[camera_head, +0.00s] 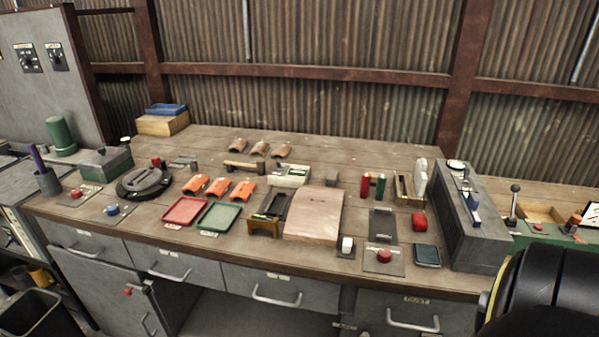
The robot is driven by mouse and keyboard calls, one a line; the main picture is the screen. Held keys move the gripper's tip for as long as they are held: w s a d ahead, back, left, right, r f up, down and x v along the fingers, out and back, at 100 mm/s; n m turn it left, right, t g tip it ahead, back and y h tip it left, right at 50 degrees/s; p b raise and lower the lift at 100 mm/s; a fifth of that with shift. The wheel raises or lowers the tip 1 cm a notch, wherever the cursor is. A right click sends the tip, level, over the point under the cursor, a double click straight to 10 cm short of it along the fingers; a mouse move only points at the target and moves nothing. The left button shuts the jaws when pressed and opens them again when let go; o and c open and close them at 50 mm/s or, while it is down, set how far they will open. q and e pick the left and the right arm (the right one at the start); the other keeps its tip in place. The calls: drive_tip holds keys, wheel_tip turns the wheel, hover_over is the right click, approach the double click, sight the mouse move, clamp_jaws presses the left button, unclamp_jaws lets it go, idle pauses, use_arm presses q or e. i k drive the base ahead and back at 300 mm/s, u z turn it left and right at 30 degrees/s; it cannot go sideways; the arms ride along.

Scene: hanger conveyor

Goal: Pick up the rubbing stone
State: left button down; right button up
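I cannot tell for sure which item is the rubbing stone. A small grey block (332,180) sits on the workbench just behind the pale wooden board (314,215). A dark flat slab (427,255) lies near the bench's front right edge, and another dark plate (383,224) lies to its upper left. A small white-topped block (347,243) stands on a dark base at the front. Neither of my grippers is in view. A black rounded part with a yellow ring, likely of my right arm, fills the lower right corner.
A red tray (185,211) and a green tray (218,217) lie at the front left of the workbench (140,233). Orange curved pieces (218,187) lie behind them. A tall grey box (480,232) stands at the right. Red button (384,257) is near the front edge.

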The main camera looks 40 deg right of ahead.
sight(332, 177)
drive_tip(key=z, duration=0.35)
drive_tip(key=i, duration=0.8)
drive_tip(key=z, duration=0.6)
